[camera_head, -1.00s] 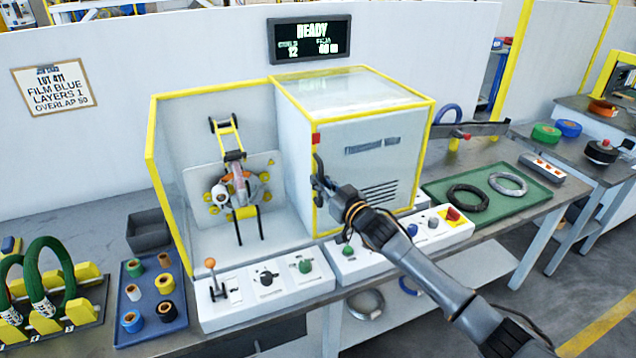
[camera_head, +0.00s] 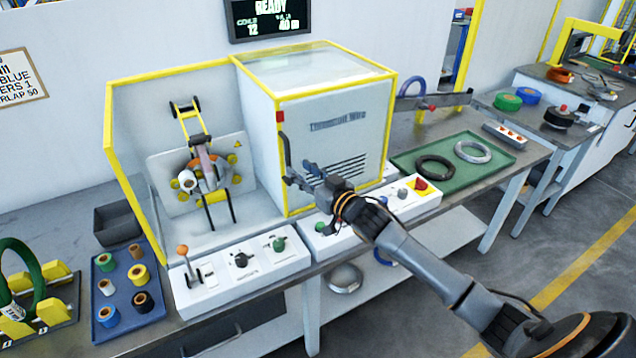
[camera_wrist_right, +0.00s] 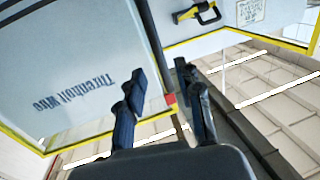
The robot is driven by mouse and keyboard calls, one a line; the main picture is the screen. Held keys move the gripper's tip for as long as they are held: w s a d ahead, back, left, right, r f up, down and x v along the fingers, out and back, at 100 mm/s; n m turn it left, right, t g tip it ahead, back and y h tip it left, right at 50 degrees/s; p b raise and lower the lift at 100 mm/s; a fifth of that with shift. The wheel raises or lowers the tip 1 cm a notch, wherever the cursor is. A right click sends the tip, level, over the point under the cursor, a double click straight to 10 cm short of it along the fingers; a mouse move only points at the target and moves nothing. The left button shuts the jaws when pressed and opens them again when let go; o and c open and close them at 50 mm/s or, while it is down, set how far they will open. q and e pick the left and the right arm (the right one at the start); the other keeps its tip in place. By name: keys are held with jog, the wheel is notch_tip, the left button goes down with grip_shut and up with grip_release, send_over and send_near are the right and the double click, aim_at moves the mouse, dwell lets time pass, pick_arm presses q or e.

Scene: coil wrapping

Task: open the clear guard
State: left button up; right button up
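The clear guard (camera_head: 133,150) shows as a yellow-framed see-through panel at the left of the winding bay. I cannot tell whether a clear pane also crosses the bay's front. A dark upright handle (camera_head: 281,140) with a red top is at the front left edge of the pale cabinet (camera_head: 345,130). My right gripper (camera_head: 299,178) is at the handle's lower part. In the right wrist view its fingers (camera_wrist_right: 160,105) are apart, with the red-tipped bar (camera_wrist_right: 156,55) seen between them. Contact is unclear. My left gripper is out of view.
White control boxes (camera_head: 240,273) line the bench front below the bay. A blue tray (camera_head: 128,295) of small rolls lies left. A green tray (camera_head: 455,172) with two rings lies right of the cabinet. A display (camera_head: 272,15) reads READY.

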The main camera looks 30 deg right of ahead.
jog(key=s+d, duration=0.1)
jog(key=s, duration=0.5)
jog(key=shift+d, duration=0.1)
dwell(0.3)
